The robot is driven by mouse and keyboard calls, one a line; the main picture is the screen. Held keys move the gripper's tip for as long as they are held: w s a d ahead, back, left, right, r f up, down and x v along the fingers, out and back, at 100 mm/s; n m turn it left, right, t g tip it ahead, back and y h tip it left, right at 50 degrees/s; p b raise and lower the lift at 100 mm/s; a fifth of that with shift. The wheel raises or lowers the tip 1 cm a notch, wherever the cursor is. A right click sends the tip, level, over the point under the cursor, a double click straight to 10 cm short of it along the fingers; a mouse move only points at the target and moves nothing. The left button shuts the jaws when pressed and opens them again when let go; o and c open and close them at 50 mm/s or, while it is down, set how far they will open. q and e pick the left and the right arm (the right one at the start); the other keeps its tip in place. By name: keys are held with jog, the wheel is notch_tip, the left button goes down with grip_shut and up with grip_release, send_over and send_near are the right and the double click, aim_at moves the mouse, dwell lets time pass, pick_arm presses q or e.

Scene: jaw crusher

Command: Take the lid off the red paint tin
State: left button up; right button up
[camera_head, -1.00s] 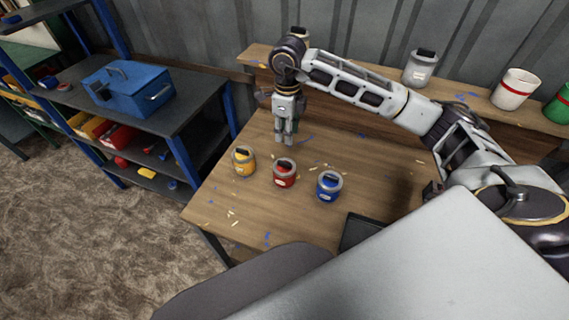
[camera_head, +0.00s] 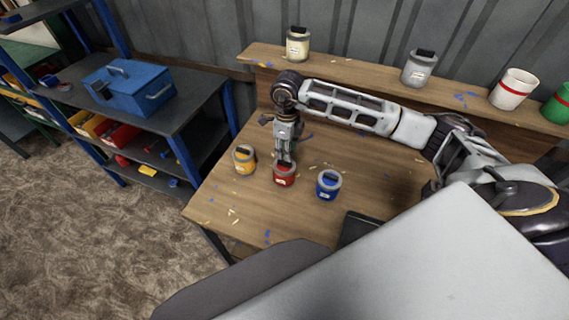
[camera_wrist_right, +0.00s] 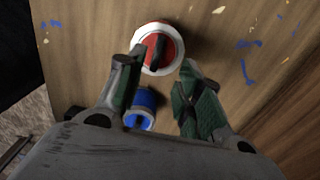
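The red paint tin (camera_head: 284,179) stands upright on the wooden table, between a yellow tin (camera_head: 244,160) and a blue tin (camera_head: 328,186). In the wrist view its round red lid (camera_wrist_right: 160,52) with a dark bar handle and pale rim shows near the top. My right gripper (camera_head: 285,160) points down just over the red tin in the head view. In the wrist view its two fingers (camera_wrist_right: 160,85) are spread apart, with nothing between the tips; whether they touch the handle cannot be told. My left gripper is not in view.
The blue tin (camera_wrist_right: 140,108) shows between the fingers in the wrist view. A dark tray (camera_head: 358,230) lies at the table's front. A back shelf holds a cream tin (camera_head: 298,45), a grey tin (camera_head: 419,68) and others. A rack with a blue toolbox (camera_head: 128,90) stands left.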

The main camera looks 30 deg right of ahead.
aim_at(284, 161)
jog(key=shift+f, duration=0.2)
jog(key=shift+a+f+p, duration=0.2)
jog(key=shift+f+p, duration=0.15)
jog(key=shift+f, duration=0.35)
jog(key=shift+a+f+p, duration=0.2)
jog(key=shift+f+p, duration=0.25)
jog(key=shift+f, duration=1.45)
grip_shut()
